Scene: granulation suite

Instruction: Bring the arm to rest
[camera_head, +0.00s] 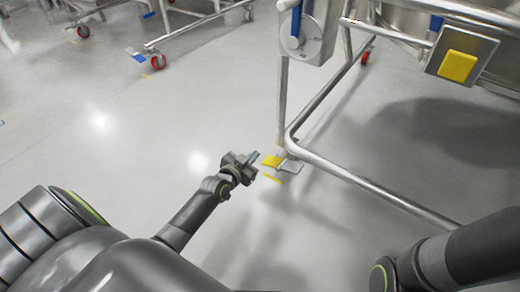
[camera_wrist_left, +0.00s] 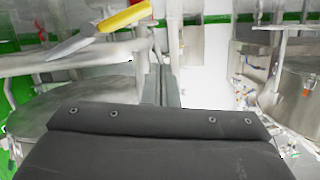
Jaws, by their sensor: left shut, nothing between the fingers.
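My left arm (camera_head: 187,217) reaches up from the lower left in the head view, held out over bare floor. My left gripper (camera_head: 254,156) is at its end, shut and empty. In the left wrist view the two grey fingers (camera_wrist_left: 168,85) stand close together beyond the dark gripper body. My right arm (camera_head: 450,262) shows at the lower right of the head view; its gripper is out of the picture.
A steel tube frame (camera_head: 345,172) stands to the right of my left gripper, with a yellow and grey foot piece (camera_head: 283,164) close by. A panel with a yellow pad (camera_head: 457,66) is at upper right. Wheeled racks (camera_head: 195,22) stand at the back. The floor (camera_head: 90,130) at left is clear.

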